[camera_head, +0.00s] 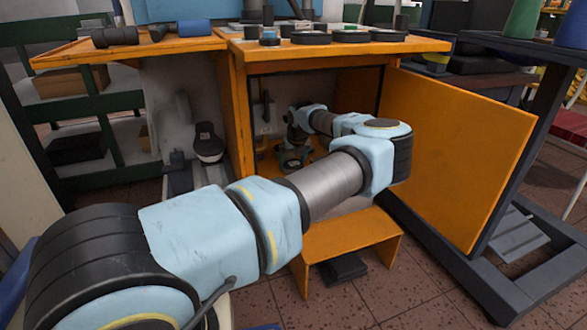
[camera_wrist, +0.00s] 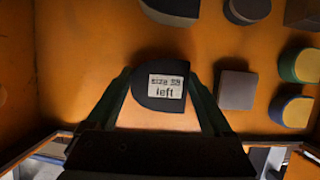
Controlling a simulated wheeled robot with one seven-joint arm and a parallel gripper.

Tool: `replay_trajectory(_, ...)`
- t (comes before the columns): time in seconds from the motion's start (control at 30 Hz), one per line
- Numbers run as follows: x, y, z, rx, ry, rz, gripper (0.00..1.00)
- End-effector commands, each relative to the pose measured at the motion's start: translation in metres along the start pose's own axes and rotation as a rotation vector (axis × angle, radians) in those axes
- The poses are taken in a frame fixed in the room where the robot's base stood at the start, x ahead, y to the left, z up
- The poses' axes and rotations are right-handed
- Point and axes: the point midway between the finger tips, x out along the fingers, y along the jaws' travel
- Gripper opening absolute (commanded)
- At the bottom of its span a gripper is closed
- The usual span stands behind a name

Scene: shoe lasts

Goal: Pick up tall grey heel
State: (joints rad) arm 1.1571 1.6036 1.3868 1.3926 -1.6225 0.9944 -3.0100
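In the wrist view, a dark grey piece with one rounded end and a white label reading "size 38 left" (camera_wrist: 160,84) lies between the two fingers of my gripper (camera_wrist: 158,76). The fingers are spread on either side of it; I cannot tell whether they touch it. A plain grey square block (camera_wrist: 237,89) stands just right of the right finger. I cannot tell for sure which piece is the tall grey heel. In the head view, my arm reaches into the orange cabinet (camera_head: 450,150), and my gripper is small and partly hidden there.
The left side is bare. The cabinet's open door stands to the right.

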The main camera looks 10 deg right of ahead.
Motion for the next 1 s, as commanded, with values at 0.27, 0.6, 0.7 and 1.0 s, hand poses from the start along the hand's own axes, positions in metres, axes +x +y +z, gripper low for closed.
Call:
replay_trajectory(0.27, 0.000, 0.000, 0.000, 0.000, 0.000, 0.000, 0.44)
replay_trajectory(0.6, 0.000, 0.000, 0.000, 0.000, 0.000, 0.000, 0.26)
replay_trajectory(0.7, -0.001, 0.000, 0.001, -0.001, 0.000, 0.000, 0.26)
replay_trajectory(1.0, -0.017, -0.001, 0.007, -0.003, -0.001, -0.003, 0.26)
